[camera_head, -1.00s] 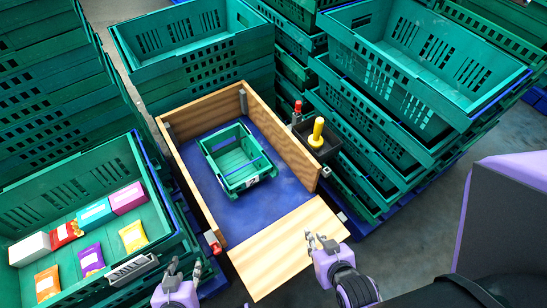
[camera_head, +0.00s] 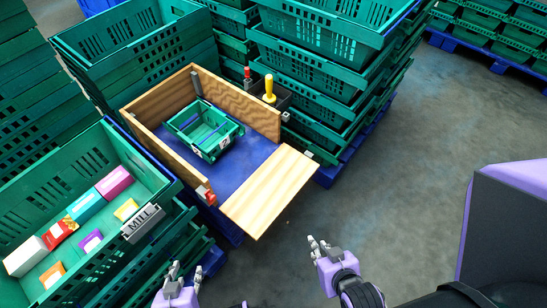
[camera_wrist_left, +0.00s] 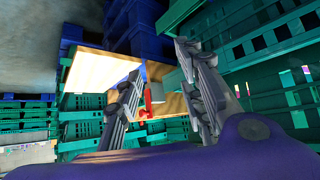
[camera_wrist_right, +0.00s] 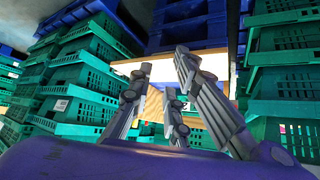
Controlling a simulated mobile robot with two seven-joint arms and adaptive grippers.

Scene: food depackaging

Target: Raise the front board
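The front board (camera_head: 270,192) is a light wooden panel. It lies folded down, sloping outward from the front edge of the blue-floored wooden box. My left gripper (camera_head: 182,272) is open and empty, below and left of the board. The board shows at the upper left in the left wrist view (camera_wrist_left: 100,68). My right gripper (camera_head: 318,243) is open and empty, right of and nearer than the board, apart from it. The board also shows in the right wrist view (camera_wrist_right: 205,66).
A small green crate (camera_head: 205,132) sits on the box's blue floor. A black holder with a yellow-handled tool (camera_head: 269,90) is at the box's right. Crate stacks stand behind; floor at right is clear.

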